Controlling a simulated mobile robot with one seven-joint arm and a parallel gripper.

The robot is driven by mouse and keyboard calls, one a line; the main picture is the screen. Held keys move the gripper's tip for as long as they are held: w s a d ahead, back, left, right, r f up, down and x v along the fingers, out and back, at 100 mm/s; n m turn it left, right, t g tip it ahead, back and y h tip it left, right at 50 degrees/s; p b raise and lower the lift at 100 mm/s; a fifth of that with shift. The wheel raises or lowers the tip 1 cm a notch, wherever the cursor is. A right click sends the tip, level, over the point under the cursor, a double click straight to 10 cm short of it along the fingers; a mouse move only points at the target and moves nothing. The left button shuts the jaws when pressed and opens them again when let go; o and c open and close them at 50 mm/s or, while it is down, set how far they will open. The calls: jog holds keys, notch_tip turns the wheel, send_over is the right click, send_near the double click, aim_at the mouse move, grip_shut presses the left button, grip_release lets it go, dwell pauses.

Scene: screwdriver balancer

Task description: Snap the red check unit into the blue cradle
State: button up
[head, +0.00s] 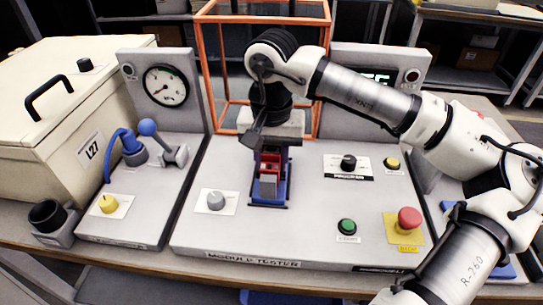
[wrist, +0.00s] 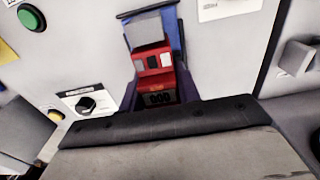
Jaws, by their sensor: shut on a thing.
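The red check unit (head: 270,161) sits at the blue cradle (head: 269,203) in the middle of the module tester panel. My gripper (head: 268,148) is directly above the unit's rear part and points down. It is shut on the red check unit; the fingertips and the contact are mostly hidden by the gripper body.
A grey knob (head: 216,200) is left of the cradle. A black knob (head: 348,162), a green button (head: 347,226) and a red emergency button (head: 409,219) are to its right. An orange frame (head: 208,75) stands behind. The panel's front left is clear.

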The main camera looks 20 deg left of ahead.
jog(key=shift+s+f, duration=0.2)
jog(key=shift+f, duration=0.3)
jog(key=shift+s+f, duration=0.2)
jog(key=shift+f, duration=0.25)
jog(key=o, duration=1)
jog(key=shift+o, duration=0.8)
notch_tip(320, 180, up, 16)
jog(key=shift+w+f, duration=0.15)
jog(key=shift+w, duration=0.15)
jog(key=shift+c, duration=0.4)
